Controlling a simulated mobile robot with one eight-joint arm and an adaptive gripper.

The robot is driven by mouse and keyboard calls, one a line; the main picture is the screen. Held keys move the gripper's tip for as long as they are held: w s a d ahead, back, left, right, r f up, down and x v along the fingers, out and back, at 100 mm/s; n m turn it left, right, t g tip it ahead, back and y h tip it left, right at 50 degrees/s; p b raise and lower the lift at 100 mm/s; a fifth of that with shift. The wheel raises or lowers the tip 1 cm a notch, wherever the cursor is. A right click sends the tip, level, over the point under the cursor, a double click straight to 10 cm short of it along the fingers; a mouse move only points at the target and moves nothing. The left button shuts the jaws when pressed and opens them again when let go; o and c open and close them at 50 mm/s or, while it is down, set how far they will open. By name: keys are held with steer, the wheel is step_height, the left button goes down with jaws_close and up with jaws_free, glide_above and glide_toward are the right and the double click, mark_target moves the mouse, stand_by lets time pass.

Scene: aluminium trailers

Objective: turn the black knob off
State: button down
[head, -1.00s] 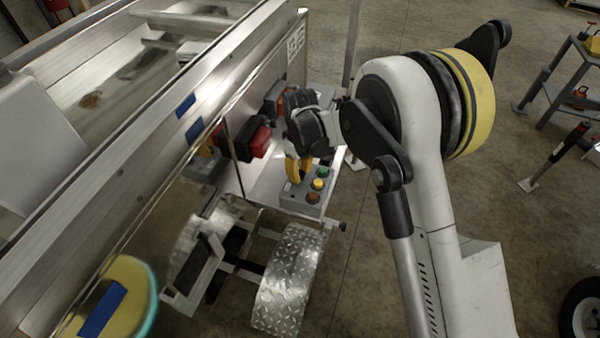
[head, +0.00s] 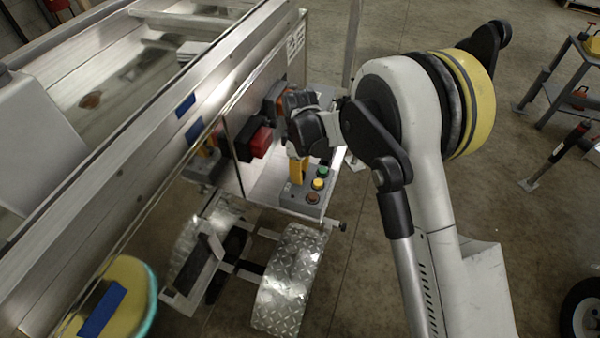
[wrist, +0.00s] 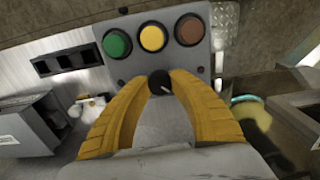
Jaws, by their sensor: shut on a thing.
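The black knob (wrist: 160,83) shows in the wrist view as a round cap with a pale pointer line slanting to the lower right. My gripper (wrist: 160,77) has its two yellow fingers closed on the knob, one on each side. In the head view my gripper (head: 297,180) reaches down onto the grey control panel (head: 313,209) at the trailer's end. The knob is hidden by the fingers there. The panel also carries a green button (wrist: 117,44), a yellow button (wrist: 153,37) and a brown-red button (wrist: 189,30) beside the knob.
A red and black box (head: 254,143) is on the metal wall left of my gripper. A diamond-plate fender (head: 288,280) lies below the panel. A grey stand (head: 560,85) is at the far right. Open concrete floor lies right of the trailer.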

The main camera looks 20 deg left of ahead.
steer(key=c, duration=1.1)
jaws_free()
steer(key=shift+o, duration=0.2)
step_height(320, 180, up, 12)
